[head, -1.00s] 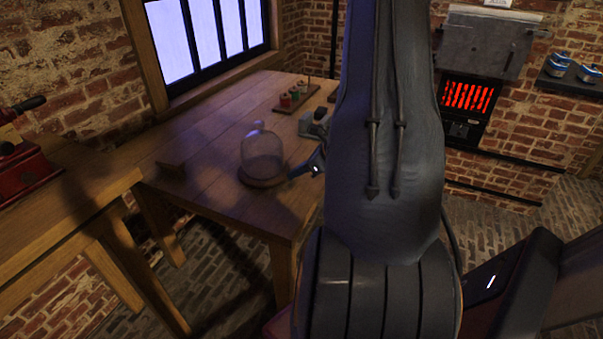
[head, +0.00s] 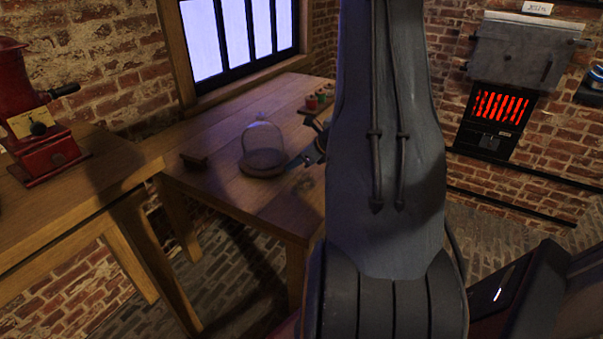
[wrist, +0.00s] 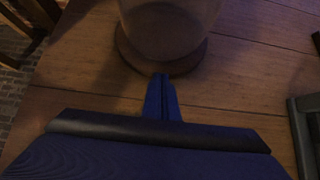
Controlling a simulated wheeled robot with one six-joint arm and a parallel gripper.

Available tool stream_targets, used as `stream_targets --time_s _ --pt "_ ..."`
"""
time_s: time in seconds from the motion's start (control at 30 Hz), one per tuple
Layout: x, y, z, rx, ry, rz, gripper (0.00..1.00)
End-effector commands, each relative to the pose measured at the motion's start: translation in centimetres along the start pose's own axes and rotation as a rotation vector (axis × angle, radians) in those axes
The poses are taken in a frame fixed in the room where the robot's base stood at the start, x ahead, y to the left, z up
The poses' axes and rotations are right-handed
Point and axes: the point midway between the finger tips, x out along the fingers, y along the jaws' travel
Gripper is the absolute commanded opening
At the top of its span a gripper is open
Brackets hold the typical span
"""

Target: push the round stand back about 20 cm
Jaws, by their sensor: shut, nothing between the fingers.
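The round stand (head: 262,171) is a low wooden disc on the wooden table, with a clear glass bell jar (head: 263,140) standing upright on it. In the wrist view the stand (wrist: 161,66) shows at the top middle, with the lower part of the jar (wrist: 168,25) on it. My gripper (wrist: 161,77) is shut and empty, its blue fingertips at the near rim of the stand. They look to be touching it or very close; I cannot tell which. In the head view the gripper (head: 296,163) is at the stand's right side, and my arm hides what lies right of it.
A rack with red and green pieces (head: 316,104) stands towards the back of the table (head: 225,188). A red machine (head: 40,130) sits on the left bench. A grey object (wrist: 303,125) is at the wrist view's right edge.

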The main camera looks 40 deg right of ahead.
Motion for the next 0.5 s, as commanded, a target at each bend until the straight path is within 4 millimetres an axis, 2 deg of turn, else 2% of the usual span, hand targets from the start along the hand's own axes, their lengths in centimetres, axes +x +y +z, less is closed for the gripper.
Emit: stream_targets --time_s 0.03,0.3,0.5 --pt "1.2 0.1 0.8 -0.007 -0.001 0.002 0.0" --pt "6.2 0.2 5.8 -0.006 0.0 0.003 0.0" --pt "7.7 0.2 7.6 -0.002 0.0 0.002 0.0"
